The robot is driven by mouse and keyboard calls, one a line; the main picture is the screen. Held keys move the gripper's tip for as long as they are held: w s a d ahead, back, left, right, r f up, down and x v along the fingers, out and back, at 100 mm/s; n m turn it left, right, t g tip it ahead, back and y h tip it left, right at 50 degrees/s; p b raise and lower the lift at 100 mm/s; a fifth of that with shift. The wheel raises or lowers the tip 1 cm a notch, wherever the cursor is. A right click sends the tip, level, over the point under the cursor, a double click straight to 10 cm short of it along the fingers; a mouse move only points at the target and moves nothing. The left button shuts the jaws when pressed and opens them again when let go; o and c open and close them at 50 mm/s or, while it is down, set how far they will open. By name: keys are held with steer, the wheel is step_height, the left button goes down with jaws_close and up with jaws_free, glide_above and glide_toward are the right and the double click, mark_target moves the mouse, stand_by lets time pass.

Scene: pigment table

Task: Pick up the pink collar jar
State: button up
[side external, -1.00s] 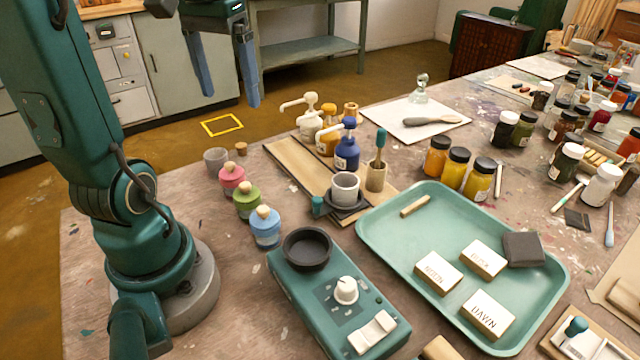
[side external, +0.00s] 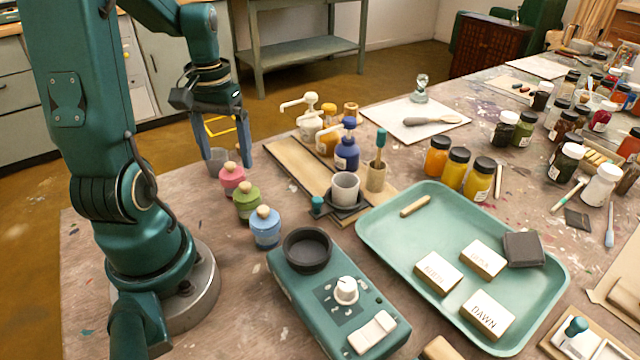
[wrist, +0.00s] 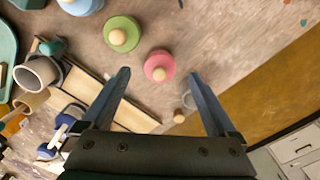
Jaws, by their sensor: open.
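The pink collar jar (side external: 232,179) stands upright on the table with a wooden knob on top, at the back of a short row with a green jar (side external: 247,203) and a blue jar (side external: 265,228). My gripper (side external: 230,161) is open and empty, with its fingers pointing down just behind and above the pink jar. In the wrist view the pink jar (wrist: 159,66) lies ahead of my gripper (wrist: 158,76), about midway across the gap between the fingers. The fingers appear apart from it.
A small grey cup (side external: 216,158) stands close behind the pink jar, partly hidden by a finger. To the right are a wooden board (side external: 290,160) and several pump bottles, including a blue one (side external: 347,152). A green device (side external: 320,295) stands in front.

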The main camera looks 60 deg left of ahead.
mark_target(230, 171)
steer(key=shift+f, duration=3.8)
jaws_close()
